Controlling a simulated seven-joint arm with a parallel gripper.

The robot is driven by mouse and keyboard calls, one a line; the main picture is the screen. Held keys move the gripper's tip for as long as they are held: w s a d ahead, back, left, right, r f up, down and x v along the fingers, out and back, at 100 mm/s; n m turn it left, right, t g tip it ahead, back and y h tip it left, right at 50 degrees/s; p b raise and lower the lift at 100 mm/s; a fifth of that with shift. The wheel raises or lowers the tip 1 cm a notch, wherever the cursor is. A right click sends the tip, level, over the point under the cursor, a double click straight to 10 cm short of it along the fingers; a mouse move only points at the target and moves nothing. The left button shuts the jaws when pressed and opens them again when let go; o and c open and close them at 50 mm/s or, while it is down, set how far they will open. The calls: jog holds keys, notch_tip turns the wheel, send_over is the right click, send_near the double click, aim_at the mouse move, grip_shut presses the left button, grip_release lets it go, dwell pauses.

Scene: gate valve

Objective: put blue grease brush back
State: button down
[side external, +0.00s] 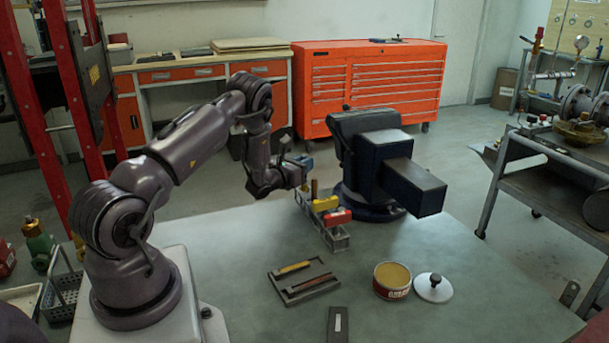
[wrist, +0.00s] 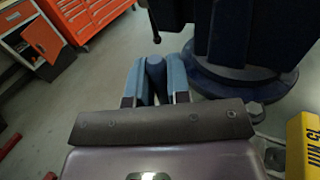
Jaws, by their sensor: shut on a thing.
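My gripper (side external: 297,174) is stretched out sideways above the far end of a grey metal rack (side external: 338,240). In the wrist view its two light-blue fingers (wrist: 156,68) are shut on a darker blue rounded piece, the blue grease brush (wrist: 156,76). Its blue part (side external: 306,160) also shows at the gripper's tip in the side view, above the rack and apart from it as far as I can tell. The brush's lower part is hidden. A yellow piece (side external: 325,203) and a red piece (side external: 338,217) sit in the rack; the yellow one (wrist: 303,145) shows at the wrist view's right edge.
A large dark-blue vise (side external: 385,165) stands close behind and right of the rack. On the table in front lie a tray (side external: 305,283) with two sticks, an open tin (side external: 392,281), its lid (side external: 433,289) and a dark bar (side external: 338,325). The table's right side is clear.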

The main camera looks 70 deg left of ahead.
jog(key=shift+w+a+f, duration=0.1)
jog(key=shift+f, duration=0.8)
jog(key=shift+w+a+f, duration=0.1)
jog(key=shift+f, duration=0.8)
jog(key=shift+f, duration=0.15)
jog(key=c, duration=1.1)
grip_release()
